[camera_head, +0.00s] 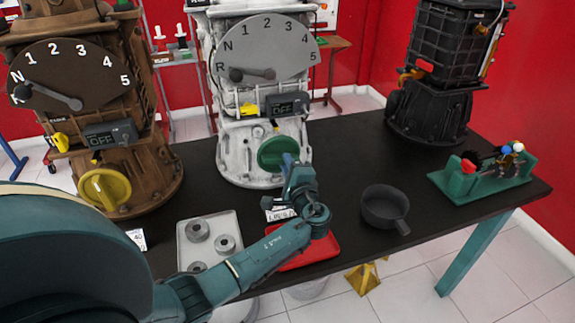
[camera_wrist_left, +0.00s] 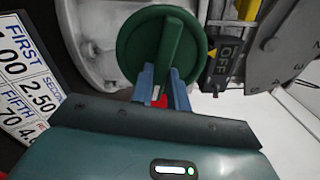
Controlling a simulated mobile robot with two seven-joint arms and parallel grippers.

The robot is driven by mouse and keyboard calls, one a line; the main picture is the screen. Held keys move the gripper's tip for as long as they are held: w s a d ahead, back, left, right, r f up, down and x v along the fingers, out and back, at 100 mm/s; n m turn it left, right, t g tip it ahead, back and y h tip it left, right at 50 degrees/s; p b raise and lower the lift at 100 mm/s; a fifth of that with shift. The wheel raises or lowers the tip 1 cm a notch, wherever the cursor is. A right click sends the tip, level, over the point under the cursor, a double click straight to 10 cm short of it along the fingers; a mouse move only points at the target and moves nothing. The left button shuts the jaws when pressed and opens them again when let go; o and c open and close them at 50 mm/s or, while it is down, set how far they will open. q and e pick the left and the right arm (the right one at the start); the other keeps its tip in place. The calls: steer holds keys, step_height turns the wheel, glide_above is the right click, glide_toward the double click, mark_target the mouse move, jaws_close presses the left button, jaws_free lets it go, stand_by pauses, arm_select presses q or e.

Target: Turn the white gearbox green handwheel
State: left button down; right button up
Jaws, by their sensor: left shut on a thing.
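The white gearbox (camera_head: 238,109) stands at the back middle of the dark table. Its green handwheel (camera_head: 271,154) is low on its front, a round disc with a raised bar across it. The handwheel also shows in the left wrist view (camera_wrist_left: 150,48), its bar nearly upright there. My left gripper (camera_head: 288,163) reaches the handwheel from the front. In the left wrist view its blue fingers (camera_wrist_left: 161,84) are on either side of the bar's lower end, shut on it. The fingertips' exact contact is partly hidden. My right gripper is not in view.
A brown gearbox (camera_head: 75,80) with a yellow handwheel (camera_head: 104,188) stands left, and a black one (camera_head: 437,70) at back right. A grey tray (camera_head: 189,252), red tray (camera_head: 325,246), dark pan (camera_head: 383,207) and green fixture (camera_head: 485,180) are on the table (camera_head: 355,150).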

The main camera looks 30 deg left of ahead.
arm_select(q)
steer(key=c, duration=1.7)
jaws_free()
steer(key=o, duration=0.3)
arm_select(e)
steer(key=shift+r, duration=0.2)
arm_select(q)
steer(key=shift+o, duration=0.2)
steer(key=b+v, duration=0.1)
steer(key=v, duration=1.2)
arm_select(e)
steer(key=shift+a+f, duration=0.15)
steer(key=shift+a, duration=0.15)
arm_select(q)
steer(key=shift+s+d+f, duration=0.1)
steer(key=shift+s, duration=0.05)
